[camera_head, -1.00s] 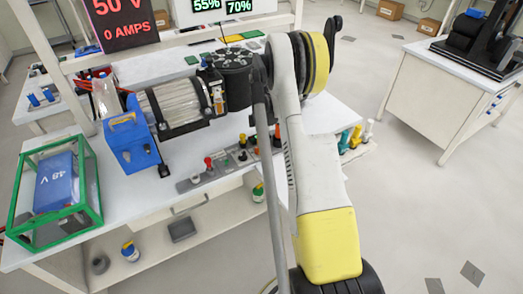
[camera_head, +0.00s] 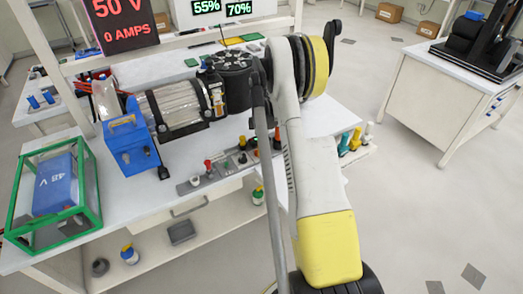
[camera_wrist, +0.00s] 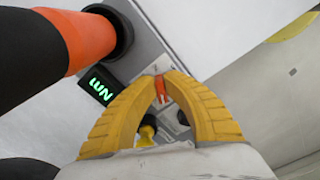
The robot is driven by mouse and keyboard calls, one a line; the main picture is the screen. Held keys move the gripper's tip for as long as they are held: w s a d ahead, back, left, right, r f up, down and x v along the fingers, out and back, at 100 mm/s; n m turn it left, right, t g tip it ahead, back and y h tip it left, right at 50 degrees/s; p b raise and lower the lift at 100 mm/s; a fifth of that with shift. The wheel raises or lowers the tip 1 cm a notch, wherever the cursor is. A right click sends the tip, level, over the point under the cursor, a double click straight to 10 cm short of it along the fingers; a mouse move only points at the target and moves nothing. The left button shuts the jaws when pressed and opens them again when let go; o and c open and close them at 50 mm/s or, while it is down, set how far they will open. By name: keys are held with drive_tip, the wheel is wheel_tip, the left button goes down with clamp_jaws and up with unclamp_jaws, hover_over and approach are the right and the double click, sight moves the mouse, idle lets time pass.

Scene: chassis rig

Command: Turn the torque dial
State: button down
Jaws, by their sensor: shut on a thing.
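In the wrist view, my gripper (camera_wrist: 161,76) has two yellow ribbed fingers that meet at their tips around a small orange-red piece (camera_wrist: 161,91). This piece appears to be the torque dial, though the fingers hide most of it. In the head view, my arm hides the gripper and the dial. The grey control panel (camera_head: 213,180) with several knobs shows at the bench's front edge, left of my arm.
A large orange and black cylinder (camera_wrist: 88,42) stands close to my gripper on the left. A yellow-topped knob (camera_wrist: 146,132) lies below the fingertips. A blue box (camera_head: 128,148), a motor rig (camera_head: 180,105) and a green-framed case (camera_head: 95,185) stand on the bench. Open floor lies right.

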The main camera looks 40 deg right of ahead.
drive_tip(key=m, duration=0.3)
drive_tip(key=shift+s+a+m+b, duration=0.15)
drive_tip(key=shift+m+b, duration=0.15)
drive_tip(key=shift+m, duration=0.1)
drive_tip(key=shift+a+m, duration=0.15)
drive_tip(key=shift+m, duration=1.75)
drive_tip(key=c, duration=1.5)
unclamp_jaws()
wheel_tip(320, 180, up, 12)
